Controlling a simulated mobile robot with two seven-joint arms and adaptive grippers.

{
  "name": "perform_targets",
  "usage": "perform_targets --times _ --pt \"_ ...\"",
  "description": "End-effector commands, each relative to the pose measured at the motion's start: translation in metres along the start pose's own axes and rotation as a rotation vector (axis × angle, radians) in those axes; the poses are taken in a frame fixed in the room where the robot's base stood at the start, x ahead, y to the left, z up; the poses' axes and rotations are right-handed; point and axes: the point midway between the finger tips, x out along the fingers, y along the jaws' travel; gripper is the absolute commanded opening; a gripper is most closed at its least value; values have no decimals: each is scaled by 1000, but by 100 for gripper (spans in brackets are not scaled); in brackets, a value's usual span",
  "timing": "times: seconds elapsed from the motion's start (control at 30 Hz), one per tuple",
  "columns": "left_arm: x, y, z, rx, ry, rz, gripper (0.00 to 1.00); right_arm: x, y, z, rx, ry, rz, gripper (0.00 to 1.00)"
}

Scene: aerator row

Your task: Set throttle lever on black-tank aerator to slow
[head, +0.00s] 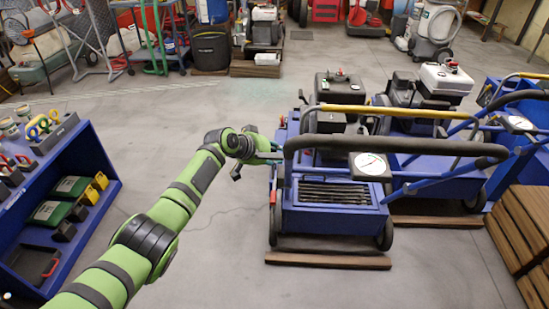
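The black-tank aerator is the blue machine (334,218) in the middle, with a black tank (338,86) at its far end. A thick black handlebar (420,146) crosses above it, and a white round dial (370,164) sits below the bar. I cannot make out the throttle lever or its setting. My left gripper (264,152) is at the machine's left side, near the handlebar's left end. It is small and partly merges with the machine, so I cannot tell whether it touches anything or how its fingers stand. My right gripper is out of view.
A white-tank aerator (445,80) stands behind to the right, with another blue machine at the right edge. Wooden slats (528,225) are stacked at lower right. A blue shelf (92,160) with tools stands at left. Grey floor (225,245) is clear between shelf and aerator.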

Motion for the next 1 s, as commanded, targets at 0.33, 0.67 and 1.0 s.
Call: perform_targets --times 0.33,0.67,1.0 --pt "2 -1 1 -7 -22 4 0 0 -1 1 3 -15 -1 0" --pt "2 -1 0 -7 -20 4 40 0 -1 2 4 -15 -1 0" --pt "-2 -1 -1 -8 -16 4 40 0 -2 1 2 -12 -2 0"
